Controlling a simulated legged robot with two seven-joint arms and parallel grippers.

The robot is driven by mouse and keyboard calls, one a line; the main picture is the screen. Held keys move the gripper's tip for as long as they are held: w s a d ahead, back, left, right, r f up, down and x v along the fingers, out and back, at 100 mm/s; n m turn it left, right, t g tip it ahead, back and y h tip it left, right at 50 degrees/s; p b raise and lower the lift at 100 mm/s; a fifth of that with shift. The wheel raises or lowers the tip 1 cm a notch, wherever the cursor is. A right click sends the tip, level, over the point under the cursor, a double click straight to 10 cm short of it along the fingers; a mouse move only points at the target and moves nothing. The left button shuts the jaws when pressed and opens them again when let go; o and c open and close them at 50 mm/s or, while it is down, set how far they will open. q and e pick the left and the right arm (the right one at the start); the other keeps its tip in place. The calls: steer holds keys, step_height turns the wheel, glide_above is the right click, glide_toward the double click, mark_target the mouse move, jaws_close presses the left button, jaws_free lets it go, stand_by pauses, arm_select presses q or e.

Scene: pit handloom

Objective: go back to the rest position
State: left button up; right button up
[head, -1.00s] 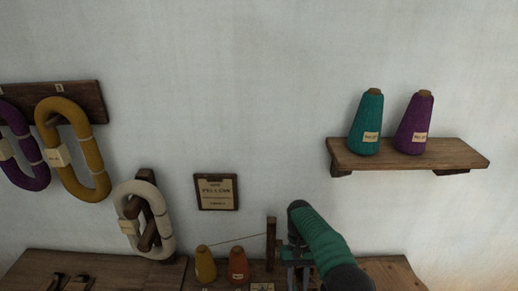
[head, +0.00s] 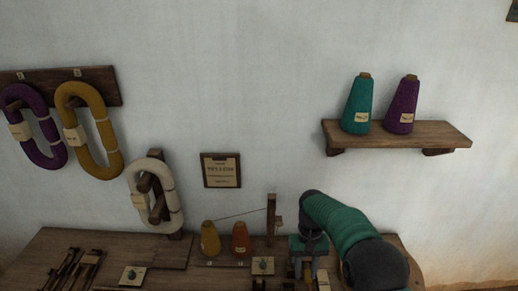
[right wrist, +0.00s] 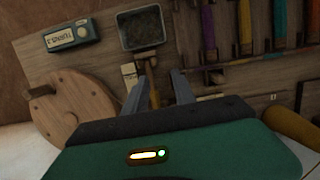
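My right gripper (head: 303,277) hangs over the right part of the wooden bench (head: 212,272), fingers pointing down. In the right wrist view its two grey fingers (right wrist: 158,88) stand apart with nothing clearly held between them. A small dark tray (right wrist: 146,29) and a brown-yellow piece (right wrist: 149,58) lie beyond the fingertips. My left gripper is not in view.
A wooden wheel with a knob (right wrist: 74,108) and a blue-grey counter box (right wrist: 70,35) lie left of the gripper. Orange (head: 240,240) and yellow (head: 210,239) cones stand on the bench. A wall shelf (head: 400,135) holds teal and purple cones.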

steer(key=s+d+r+t+p, duration=0.1)
steer(key=s+d+r+t, duration=0.1)
steer(key=s, duration=0.8)
steer(key=s+d+r+t+p, duration=0.1)
steer(key=s+d+r+t, duration=0.2)
steer(key=s, duration=0.7)
steer(key=shift+d+v, duration=0.25)
steer(key=shift+v, duration=0.85)
steer(key=shift+s, duration=0.15)
